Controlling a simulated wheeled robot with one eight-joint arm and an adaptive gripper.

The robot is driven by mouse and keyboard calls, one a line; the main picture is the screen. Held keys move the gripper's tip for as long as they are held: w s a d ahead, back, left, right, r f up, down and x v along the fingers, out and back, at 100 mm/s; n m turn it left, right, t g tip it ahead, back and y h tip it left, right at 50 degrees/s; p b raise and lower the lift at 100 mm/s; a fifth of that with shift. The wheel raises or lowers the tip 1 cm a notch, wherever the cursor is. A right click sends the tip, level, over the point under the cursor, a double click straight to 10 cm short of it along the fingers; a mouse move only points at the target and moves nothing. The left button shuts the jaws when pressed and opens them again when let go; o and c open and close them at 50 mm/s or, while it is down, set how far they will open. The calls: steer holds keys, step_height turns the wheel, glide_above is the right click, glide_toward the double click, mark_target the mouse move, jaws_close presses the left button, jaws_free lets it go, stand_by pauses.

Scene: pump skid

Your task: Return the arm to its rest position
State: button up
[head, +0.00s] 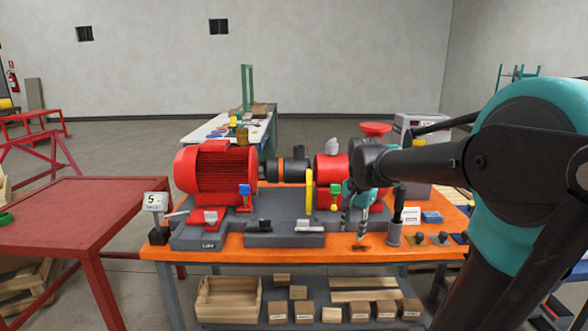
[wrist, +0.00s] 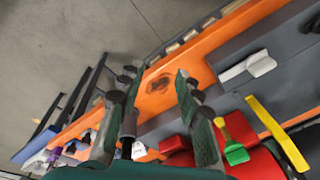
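My gripper (head: 354,230) points down over the front right part of the orange bench (head: 290,244), in front of the red pump (head: 328,168). In the wrist view its two fingers stand apart with nothing between them, so my gripper (wrist: 158,78) is open and empty. A dark mark (wrist: 158,84) on the orange bench top shows between the fingertips. My arm reaches in from the right of the head view, bent at a large teal joint. Whether the fingertips touch the bench cannot be told.
A dark upright cylinder (head: 395,230) stands close to the right of my gripper. A red motor (head: 215,170) and a yellow-handled part (head: 309,190) stand left of it. A red table (head: 70,215) is at left; open floor lies behind.

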steer(key=s+d+f+n+t, duration=0.2)
steer(key=s+f+n, duration=0.7)
steer(key=s+f, duration=0.6)
steer(key=shift+s+f+n, duration=0.2)
steer(key=shift+f+n, duration=0.1)
steer(key=shift+f, duration=0.65)
